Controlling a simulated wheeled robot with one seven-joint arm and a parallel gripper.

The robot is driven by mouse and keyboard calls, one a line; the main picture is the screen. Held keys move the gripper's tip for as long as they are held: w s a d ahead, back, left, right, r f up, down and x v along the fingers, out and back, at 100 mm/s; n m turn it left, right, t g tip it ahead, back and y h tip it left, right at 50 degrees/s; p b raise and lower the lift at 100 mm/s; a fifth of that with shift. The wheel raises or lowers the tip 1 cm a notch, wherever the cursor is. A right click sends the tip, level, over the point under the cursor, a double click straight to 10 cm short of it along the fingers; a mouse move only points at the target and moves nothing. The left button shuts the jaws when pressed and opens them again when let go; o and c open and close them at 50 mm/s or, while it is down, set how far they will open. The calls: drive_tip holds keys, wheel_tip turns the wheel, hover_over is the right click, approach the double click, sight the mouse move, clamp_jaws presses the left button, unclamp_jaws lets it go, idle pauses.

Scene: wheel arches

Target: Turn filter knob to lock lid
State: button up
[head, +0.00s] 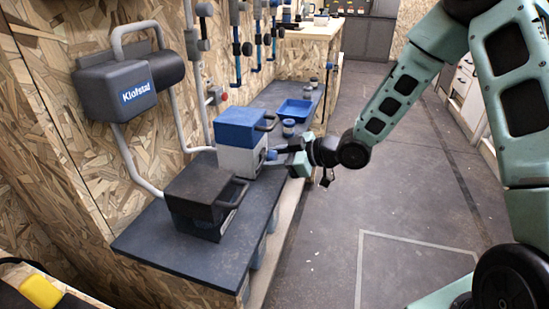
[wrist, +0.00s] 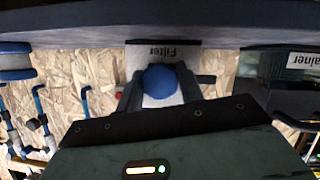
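The filter box (head: 240,155) is light grey with a blue lid (head: 240,126) that sits down on it and has a dark handle. Its round blue knob (head: 271,155) is on the face toward my arm. In the wrist view, which is upside down, the knob (wrist: 160,80) shows below the "Filter" label (wrist: 165,52). My gripper (head: 283,152) is at the knob, with one finger on each side of it in the wrist view (wrist: 159,84). The fingers look open, with small gaps beside the knob. Part of the knob's face and any contact are hidden.
A second box with a dark lid (head: 205,190) stands nearer on the dark bench (head: 185,250). A blue tray (head: 294,108) and a small jar (head: 288,128) stand behind the filter box. Pipes and a Klofstad unit (head: 125,92) are on the wall. The floor at right is clear.

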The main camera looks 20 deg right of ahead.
drive_tip(key=shift+r+p, duration=0.1)
drive_tip(key=shift+p, duration=0.25)
drive_tip(key=shift+r+m+p, duration=0.2)
drive_tip(key=shift+m+p, duration=0.2)
drive_tip(key=shift+p, duration=0.65)
drive_tip(key=m+g+y+p, duration=0.1)
drive_tip(key=p, duration=0.4)
drive_tip(key=shift+r, duration=0.2)
drive_tip(key=m+g+p, duration=0.1)
drive_tip(key=m+p, duration=0.1)
drive_tip(key=p, duration=0.2)
drive_tip(key=shift+f+y, duration=0.15)
drive_tip(key=shift+y, duration=0.15)
drive_tip(key=m+g+y+p, duration=0.1)
drive_tip(key=m+p, duration=0.1)
drive_tip(key=p, duration=0.1)
drive_tip(key=shift+f, duration=0.15)
drive_tip(key=m+y, duration=0.1)
drive_tip(key=m+g, duration=0.1)
drive_tip(key=m, duration=0.1)
drive_tip(key=shift+f+y+p, duration=0.25)
drive_tip(key=shift+y+p, duration=0.15)
drive_tip(key=m+y, duration=0.1)
drive_tip(key=m, duration=0.3)
drive_tip(key=shift+w+d+g+y+b, duration=0.1)
drive_tip(key=shift+d+g+y+b, duration=0.05)
drive_tip(key=shift+g+y+b, duration=0.25)
